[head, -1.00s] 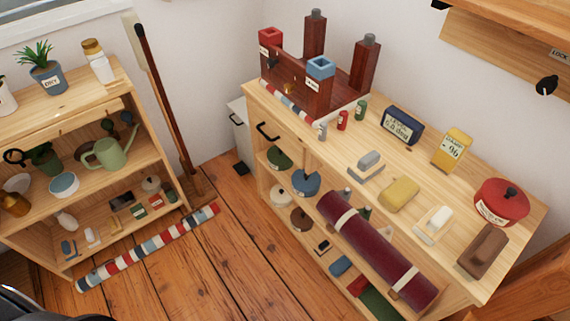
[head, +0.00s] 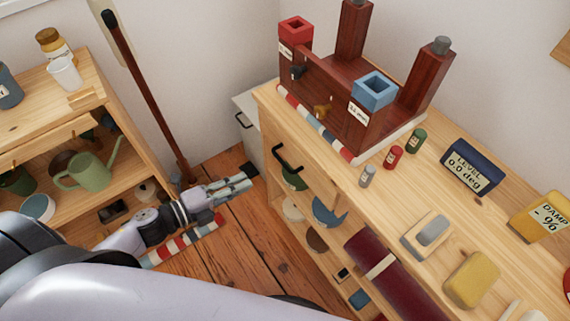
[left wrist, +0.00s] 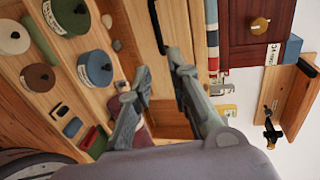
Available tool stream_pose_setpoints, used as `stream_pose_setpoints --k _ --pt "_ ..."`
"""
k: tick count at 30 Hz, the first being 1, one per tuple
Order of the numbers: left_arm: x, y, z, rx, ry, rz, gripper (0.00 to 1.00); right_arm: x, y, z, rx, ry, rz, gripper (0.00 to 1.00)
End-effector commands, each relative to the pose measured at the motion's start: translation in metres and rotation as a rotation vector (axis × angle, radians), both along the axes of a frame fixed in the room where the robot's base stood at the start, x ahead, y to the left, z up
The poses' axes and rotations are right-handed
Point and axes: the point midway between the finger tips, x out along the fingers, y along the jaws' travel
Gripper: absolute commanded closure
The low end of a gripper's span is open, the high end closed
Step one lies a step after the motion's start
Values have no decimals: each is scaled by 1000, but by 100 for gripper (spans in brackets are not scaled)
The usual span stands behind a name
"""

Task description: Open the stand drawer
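The wooden stand (head: 268,112) is at the centre right in the head view. A black bar handle (head: 287,158) is on its front, under the top edge, and the drawer front behind it looks closed. In the left wrist view the handle (left wrist: 156,26) is at the top centre, beyond the fingertips. My left gripper (head: 242,184) reaches in from the left, to the left of the handle and apart from it. In the left wrist view its two fingers (left wrist: 159,66) are spread with nothing between them. My right gripper is not in view.
A dark red wooden model (head: 330,100) and small bottles stand on top of the stand. A wooden shelf (head: 60,100) with a green watering can (head: 90,170) is at the left. A long-handled tool leans on the wall.

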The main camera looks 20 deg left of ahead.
Motion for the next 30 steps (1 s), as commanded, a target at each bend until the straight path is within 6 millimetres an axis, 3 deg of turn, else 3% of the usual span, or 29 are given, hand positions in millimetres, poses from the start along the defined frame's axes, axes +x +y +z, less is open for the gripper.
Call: stream_pose_setpoints --k 18,30 --pt "97 -74 -25 -3 0 5 82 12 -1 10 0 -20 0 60" --pt "113 -87 -31 -1 2 5 82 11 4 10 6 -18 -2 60"
